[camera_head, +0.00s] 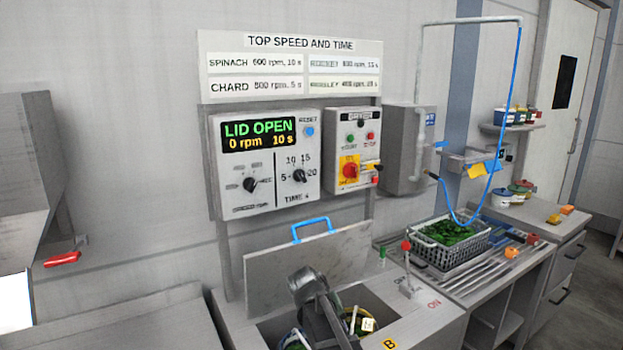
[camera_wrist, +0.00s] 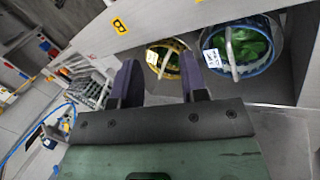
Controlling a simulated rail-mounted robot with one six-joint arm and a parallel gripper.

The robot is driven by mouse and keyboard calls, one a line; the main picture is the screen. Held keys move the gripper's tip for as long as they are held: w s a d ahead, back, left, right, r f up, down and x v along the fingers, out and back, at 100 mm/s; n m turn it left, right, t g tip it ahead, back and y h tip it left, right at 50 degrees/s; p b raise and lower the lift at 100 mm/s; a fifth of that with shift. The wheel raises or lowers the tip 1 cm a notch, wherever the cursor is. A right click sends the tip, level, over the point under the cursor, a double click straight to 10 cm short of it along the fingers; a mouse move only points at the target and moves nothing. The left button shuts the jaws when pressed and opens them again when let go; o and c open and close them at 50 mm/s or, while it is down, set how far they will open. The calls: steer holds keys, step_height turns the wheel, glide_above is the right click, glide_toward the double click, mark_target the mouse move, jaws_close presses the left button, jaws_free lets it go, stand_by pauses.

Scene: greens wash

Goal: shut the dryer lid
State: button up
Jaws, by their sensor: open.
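The dryer lid (camera_head: 270,268) stands raised behind the dryer opening, a flat grey panel with a blue handle (camera_head: 312,226) on its top edge. The display (camera_head: 258,134) reads LID OPEN, 0 rpm, 10 s. In the wrist view a yellow-rimmed basket (camera_wrist: 170,58) and a blue-rimmed basket (camera_wrist: 240,45) sit in the dryer, each with greens and a tag. My gripper (camera_wrist: 162,80) is open and empty, with the baskets beyond its fingers. In the head view my arm hangs over the opening in front of the lid and hides part of it; the fingertips are hard to make out there.
A lever with a red knob (camera_head: 406,246) stands right of the opening. A grey crate of greens (camera_head: 450,242) sits on the ribbed drainboard. A blue hose (camera_head: 507,120) loops above it. A red handle (camera_head: 62,259) projects at the left. The dial panel (camera_head: 262,190) is behind the lid.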

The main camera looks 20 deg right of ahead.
steer(key=s+a+r+y+p, duration=0.35)
steer(key=s+r+p, duration=0.35)
steer(key=s+r, duration=0.25)
step_height(320, 180, up, 18)
steer(key=m+t+y+p, duration=0.3)
steer(key=m+t+p, duration=0.1)
steer(key=m+p, duration=1.15)
glide_above(311, 223)
steer(key=s+p, duration=0.1)
steer(key=s, duration=0.2)
steer(key=n, duration=0.2)
steer(key=shift+h, duration=0.25)
steer(key=b+x, duration=0.9)
steer(key=x, duration=0.1)
steer(key=shift+s+d+f, duration=0.15)
steer(key=shift+d, duration=0.2)
jaws_close()
